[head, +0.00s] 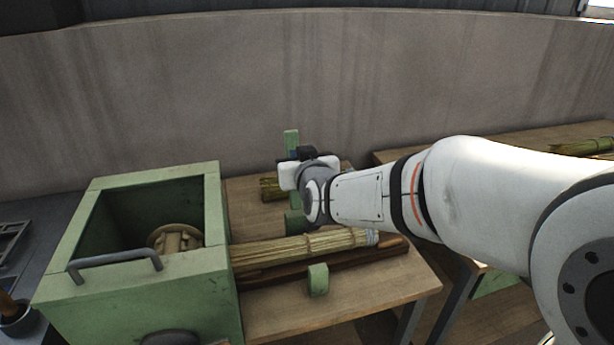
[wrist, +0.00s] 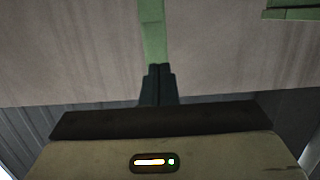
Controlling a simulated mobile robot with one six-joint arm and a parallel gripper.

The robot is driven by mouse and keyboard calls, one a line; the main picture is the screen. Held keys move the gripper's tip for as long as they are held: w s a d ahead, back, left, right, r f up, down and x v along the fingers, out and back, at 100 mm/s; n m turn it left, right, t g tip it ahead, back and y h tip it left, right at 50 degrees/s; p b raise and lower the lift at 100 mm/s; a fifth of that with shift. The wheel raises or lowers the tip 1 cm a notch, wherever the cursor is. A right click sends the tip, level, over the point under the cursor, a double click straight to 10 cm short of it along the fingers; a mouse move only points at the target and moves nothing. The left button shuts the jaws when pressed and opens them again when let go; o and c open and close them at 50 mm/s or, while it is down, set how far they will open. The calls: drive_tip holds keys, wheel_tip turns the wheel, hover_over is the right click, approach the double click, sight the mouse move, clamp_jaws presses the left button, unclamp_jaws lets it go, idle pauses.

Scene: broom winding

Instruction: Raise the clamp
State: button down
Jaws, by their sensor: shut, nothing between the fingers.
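A narrow green upright bar (head: 291,141), seemingly part of the clamp, rises behind my gripper in the head view. The green bar also shows in the wrist view (wrist: 153,30), running up from just beyond the fingertips. My gripper (wrist: 159,69) is shut with nothing between its fingers, and its tips overlap the bar's lower end in that view. I cannot tell whether they touch it. In the head view my wrist hides the fingertips and the middle of the clamp. A green block (head: 295,223) shows below my wrist.
A green open-topped box (head: 150,285) with a grey handle and a round wooden part inside stands at left. A straw bundle (head: 310,245) and a brown stick lie on the wooden table (head: 375,290), beside a small green post (head: 318,280). A concrete wall (head: 200,90) stands behind.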

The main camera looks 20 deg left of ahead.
drive_tip(key=v, duration=0.9)
drive_tip(key=s+d+f+m+g+h+p, duration=0.1)
drive_tip(key=d+g+h+p, duration=0.15)
drive_tip(key=d, duration=0.55)
drive_tip(key=s+d+f+m+g+h+p, duration=0.2)
drive_tip(key=d+h+p, duration=0.1)
drive_tip(key=d, duration=0.6)
drive_tip(key=s+d+f+m+g+h+p, duration=0.1)
drive_tip(key=s+d+m+g+h+p, duration=0.2)
drive_tip(key=s+d, duration=0.9)
drive_tip(key=d+g+p, duration=0.1)
drive_tip(key=d+g, duration=0.1)
drive_tip(key=g, duration=0.1)
drive_tip(key=shift+d+f+m, duration=0.25)
drive_tip(key=shift+d+m, duration=0.05)
drive_tip(key=shift+m, duration=0.1)
